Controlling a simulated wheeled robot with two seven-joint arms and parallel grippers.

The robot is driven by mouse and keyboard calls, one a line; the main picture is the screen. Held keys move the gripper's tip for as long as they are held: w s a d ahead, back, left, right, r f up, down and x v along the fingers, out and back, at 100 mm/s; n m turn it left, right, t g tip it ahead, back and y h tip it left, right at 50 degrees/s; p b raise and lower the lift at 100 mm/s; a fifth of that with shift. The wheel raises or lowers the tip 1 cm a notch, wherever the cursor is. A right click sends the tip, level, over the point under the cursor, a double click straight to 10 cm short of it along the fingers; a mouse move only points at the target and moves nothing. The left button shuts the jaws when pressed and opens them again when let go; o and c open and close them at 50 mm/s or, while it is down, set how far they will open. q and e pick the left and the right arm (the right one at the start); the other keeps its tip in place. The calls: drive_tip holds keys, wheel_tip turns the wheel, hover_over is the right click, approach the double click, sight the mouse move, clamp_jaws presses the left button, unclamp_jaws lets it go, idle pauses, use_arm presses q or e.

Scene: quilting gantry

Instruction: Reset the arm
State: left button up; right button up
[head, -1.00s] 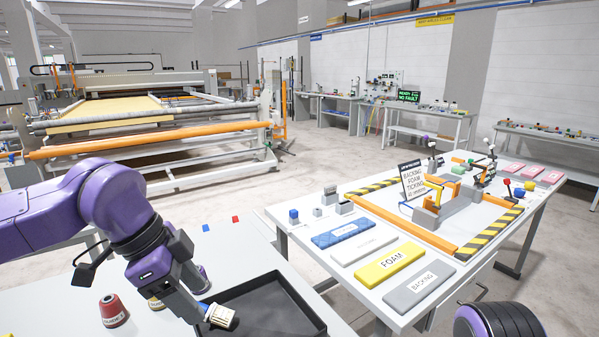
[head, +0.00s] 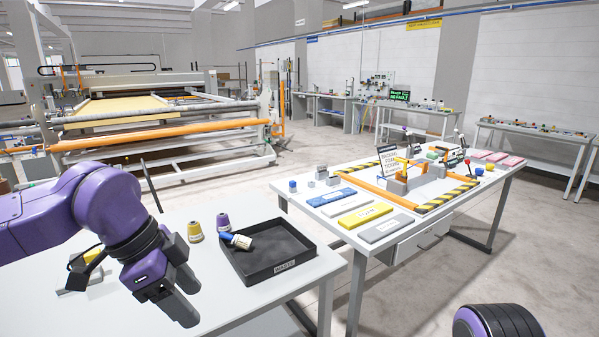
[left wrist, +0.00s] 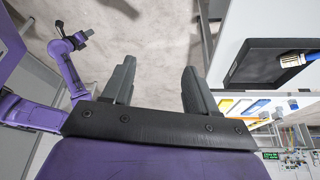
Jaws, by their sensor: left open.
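My left gripper (head: 178,298) is open and empty in the head view, past the near left of the black tray and over the grey table. Its two spread fingers also show in the left wrist view (left wrist: 158,78), with nothing between them but floor beyond. The left wrist view shows the cone (left wrist: 292,60) at the right edge. Another purple arm of mine (left wrist: 72,75) shows there at left; its jaws are too small to read.
A yellow cone (head: 195,233) and a purple cone (head: 222,223) stand on the grey table (head: 225,305) behind the tray. A second table (head: 330,226) at right holds flat labelled pads and an orange frame. Open floor lies between the tables and the large machine.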

use_arm(q)
drive_tip(key=w+a+f+m+t+y, duration=0.3)
drive_tip(key=w+a+f+m+y, duration=0.3)
drive_tip(key=m, duration=0.8)
wheel_tip(320, 180, down, 18)
drive_tip(key=s+a+m+t+y, duration=0.1)
drive_tip(key=a+m+t+y, duration=0.15)
drive_tip(key=m, duration=1.45)
drive_tip(key=s+f+m, duration=1.2)
drive_tip(key=f+m, duration=0.3)
drive_tip(key=s+a+f+m+g, duration=0.2)
drive_tip(key=s+f, duration=0.1)
drive_tip(key=s, duration=0.5)
drive_tip(key=s+a+f+m+g, duration=0.1)
drive_tip(key=s+a+f+m, duration=0.1)
drive_tip(key=s, duration=0.5)
drive_tip(key=shift+s+a+f+m+g+h, duration=0.2)
drive_tip(key=shift+s+f+m+g+h, duration=0.15)
drive_tip(key=shift+f, duration=0.55)
